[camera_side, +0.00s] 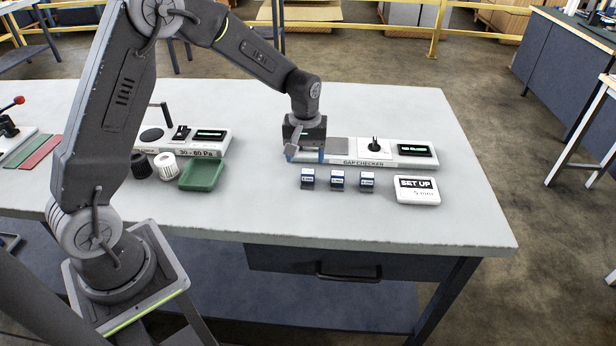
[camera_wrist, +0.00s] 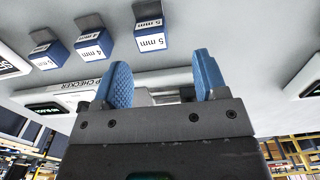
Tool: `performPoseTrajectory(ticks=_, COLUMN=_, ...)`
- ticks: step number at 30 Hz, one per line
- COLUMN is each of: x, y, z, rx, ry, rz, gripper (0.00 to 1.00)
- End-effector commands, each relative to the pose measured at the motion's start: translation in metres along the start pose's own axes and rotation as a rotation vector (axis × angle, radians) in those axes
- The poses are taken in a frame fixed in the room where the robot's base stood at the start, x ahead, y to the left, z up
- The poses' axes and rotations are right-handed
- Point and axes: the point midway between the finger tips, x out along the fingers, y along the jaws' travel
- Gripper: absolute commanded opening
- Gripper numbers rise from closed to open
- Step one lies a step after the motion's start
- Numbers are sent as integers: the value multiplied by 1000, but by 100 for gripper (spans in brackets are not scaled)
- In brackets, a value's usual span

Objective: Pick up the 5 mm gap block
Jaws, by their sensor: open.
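The 5 mm block (camera_wrist: 152,43) is blue with a white label and is the rightmost of three blocks in the wrist view. In the side view the matching block (camera_side: 308,180) is leftmost in the row; its label is too small to read there. My gripper (camera_side: 306,156) is open and empty over the left end of the gap checker (camera_side: 364,163), just behind this block. In the wrist view my gripper (camera_wrist: 163,78) shows two blue fingers apart, with the block beyond their tips, near the middle of the gap and not touching.
A 4 mm block (camera_wrist: 92,47) and a third block (camera_wrist: 46,54) stand alongside. A set-up sign (camera_side: 416,190) stands at the row's right end, showing 5 mm. A green tray (camera_side: 202,174) is to the left. The table front is clear.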

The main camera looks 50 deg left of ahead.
Motion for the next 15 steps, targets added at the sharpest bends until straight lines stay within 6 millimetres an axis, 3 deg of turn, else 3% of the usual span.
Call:
performPoseTrajectory(ticks=9, x=41, y=7, z=5, rx=0, ry=-3, rz=-2, gripper=66)
performPoseTrajectory(ticks=15, x=52, y=7, z=4, rx=1, ry=-1, rz=1, gripper=66)
